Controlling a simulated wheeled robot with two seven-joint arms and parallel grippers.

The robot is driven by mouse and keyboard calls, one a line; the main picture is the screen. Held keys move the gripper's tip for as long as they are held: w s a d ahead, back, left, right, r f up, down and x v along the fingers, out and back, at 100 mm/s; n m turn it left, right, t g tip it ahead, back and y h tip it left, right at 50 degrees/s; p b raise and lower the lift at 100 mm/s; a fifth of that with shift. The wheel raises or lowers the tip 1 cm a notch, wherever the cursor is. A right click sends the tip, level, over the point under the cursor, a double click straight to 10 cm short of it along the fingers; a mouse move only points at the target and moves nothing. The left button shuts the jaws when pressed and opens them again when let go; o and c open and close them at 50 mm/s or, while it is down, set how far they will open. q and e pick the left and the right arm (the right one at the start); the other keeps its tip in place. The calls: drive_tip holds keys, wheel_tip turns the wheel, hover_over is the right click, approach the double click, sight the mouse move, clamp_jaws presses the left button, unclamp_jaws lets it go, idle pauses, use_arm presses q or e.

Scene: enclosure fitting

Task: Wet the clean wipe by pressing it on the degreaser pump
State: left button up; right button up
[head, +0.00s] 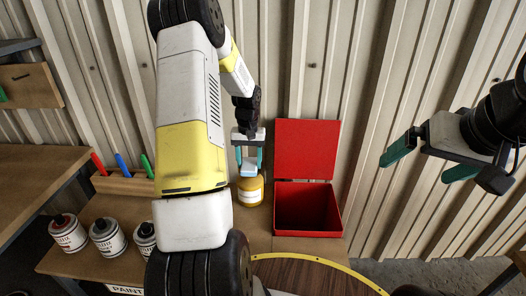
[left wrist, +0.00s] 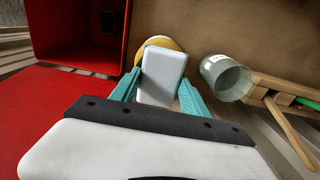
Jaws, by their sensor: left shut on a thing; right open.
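My left gripper (head: 249,161) is shut on a pale folded wipe (head: 249,171), which is gripped between the teal fingers. The wipe (left wrist: 163,78) shows as a whitish block in the left wrist view. The degreaser pump, a yellow-orange container (head: 250,191), stands on the bench just below the wipe in the head view. In the left wrist view its yellow top (left wrist: 154,43) is partly hidden behind the wipe. I cannot tell whether the wipe touches it. My right gripper (head: 431,160) is open and empty at the right, in front of the corrugated wall.
A red box (head: 338,222) with its lid raised stands just right of the pump. A grey-white cup (left wrist: 226,77) stands near the pump. A wooden rack (head: 122,184) holds red, blue and green markers. Three paint tins (head: 108,237) stand at the left front.

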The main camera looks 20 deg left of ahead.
sight(249, 164)
use_arm(q)
drive_tip(key=shift+f, duration=0.4)
idle(1.7)
drive_tip(key=shift+r, duration=3.5)
drive_tip(key=shift+s, duration=0.1)
